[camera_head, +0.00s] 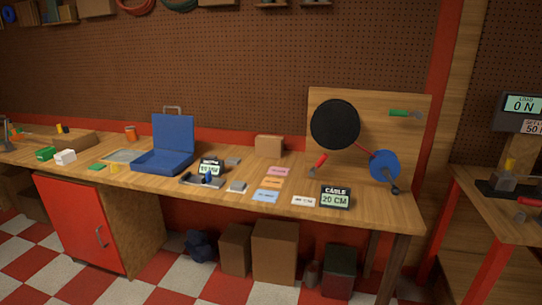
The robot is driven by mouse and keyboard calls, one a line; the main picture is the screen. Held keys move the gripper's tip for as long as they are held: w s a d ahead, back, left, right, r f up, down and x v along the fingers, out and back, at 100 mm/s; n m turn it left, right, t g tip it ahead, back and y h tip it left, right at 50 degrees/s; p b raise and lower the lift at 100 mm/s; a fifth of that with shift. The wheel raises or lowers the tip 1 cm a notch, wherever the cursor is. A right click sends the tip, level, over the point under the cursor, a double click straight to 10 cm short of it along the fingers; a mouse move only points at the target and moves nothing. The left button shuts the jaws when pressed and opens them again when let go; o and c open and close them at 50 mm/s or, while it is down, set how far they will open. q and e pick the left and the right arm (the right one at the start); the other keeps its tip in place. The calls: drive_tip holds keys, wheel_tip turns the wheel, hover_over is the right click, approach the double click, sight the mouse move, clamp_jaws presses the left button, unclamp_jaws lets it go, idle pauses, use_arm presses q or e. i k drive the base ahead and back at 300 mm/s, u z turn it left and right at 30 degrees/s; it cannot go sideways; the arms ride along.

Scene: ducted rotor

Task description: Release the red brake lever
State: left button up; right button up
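A red-handled lever (319,161) sits at the lower left of an upright wooden board (420,140), its handle tilted up to the right. It is small here, and I cannot tell whether it is engaged. A large black disc (335,124) is on the board above it. A thin red line (363,149) runs from the disc toward a blue wheel (385,165) with a dark crank or knob (394,188) at its lower right. A green-handled part (400,113) is at the board's upper right. Neither of my grippers is in view.
A "CÂBLE 20 CM" display (335,198) stands in front of the board. Coloured cards (272,182), a small meter (211,167) and an open blue case (172,135) lie left of it. A second bench (500,215) with a "0 N" display (524,105) stands at right.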

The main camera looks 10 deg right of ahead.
sight(323, 158)
drive_tip(key=u, duration=0.1)
drive_tip(key=i, duration=0.85)
drive_tip(key=z, duration=0.9)
drive_tip(key=i, duration=0.5)
drive_tip(key=z, duration=0.45)
